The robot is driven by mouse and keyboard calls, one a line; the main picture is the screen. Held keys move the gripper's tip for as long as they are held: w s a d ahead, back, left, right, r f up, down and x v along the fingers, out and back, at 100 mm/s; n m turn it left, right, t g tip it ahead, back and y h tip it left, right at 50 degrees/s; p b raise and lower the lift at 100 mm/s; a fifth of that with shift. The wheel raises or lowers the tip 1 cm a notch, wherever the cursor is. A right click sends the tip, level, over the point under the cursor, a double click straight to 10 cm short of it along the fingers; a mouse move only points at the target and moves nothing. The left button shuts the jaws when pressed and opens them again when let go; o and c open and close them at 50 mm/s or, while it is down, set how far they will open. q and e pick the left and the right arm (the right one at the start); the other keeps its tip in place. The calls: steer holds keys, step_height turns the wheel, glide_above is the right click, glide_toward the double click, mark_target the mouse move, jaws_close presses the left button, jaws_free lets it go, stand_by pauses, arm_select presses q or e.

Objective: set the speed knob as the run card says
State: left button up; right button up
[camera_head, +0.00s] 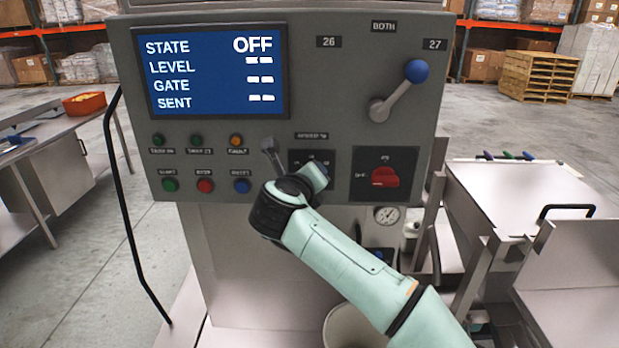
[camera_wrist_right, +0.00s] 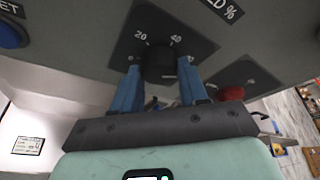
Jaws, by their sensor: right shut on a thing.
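The black speed knob (camera_wrist_right: 160,64) sits on a dark dial plate (camera_wrist_right: 147,28) with the numbers 20 and 40 readable beside it in the right wrist view. My right gripper (camera_wrist_right: 159,76) has its two blue fingers on either side of the knob, shut on it. In the head view my right gripper (camera_head: 320,170) is at the panel's lower middle, and my wrist hides most of the dial and the knob. The panel screen (camera_head: 217,70) reads STATE OFF, with dashes for LEVEL, GATE and SENT. The knob's pointer is too unclear to read. My left gripper is out of view.
A red rotary switch (camera_head: 384,177) is just right of my gripper. A lever with a blue ball (camera_head: 416,71) is above it. Several coloured buttons (camera_head: 205,186) are to the left. A framed white notice (camera_wrist_right: 28,145) is too small to read. A steel table (camera_head: 500,190) stands right.

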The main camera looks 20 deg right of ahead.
stand_by(0.3)
steer(key=o, duration=1)
steer(key=shift+o, duration=0.2)
steer(key=b+v, duration=0.1)
steer(key=v, duration=1.2)
steer(key=shift+s+b, duration=0.2)
steer(key=shift+b, duration=0.15)
steer(key=shift+f, duration=0.1)
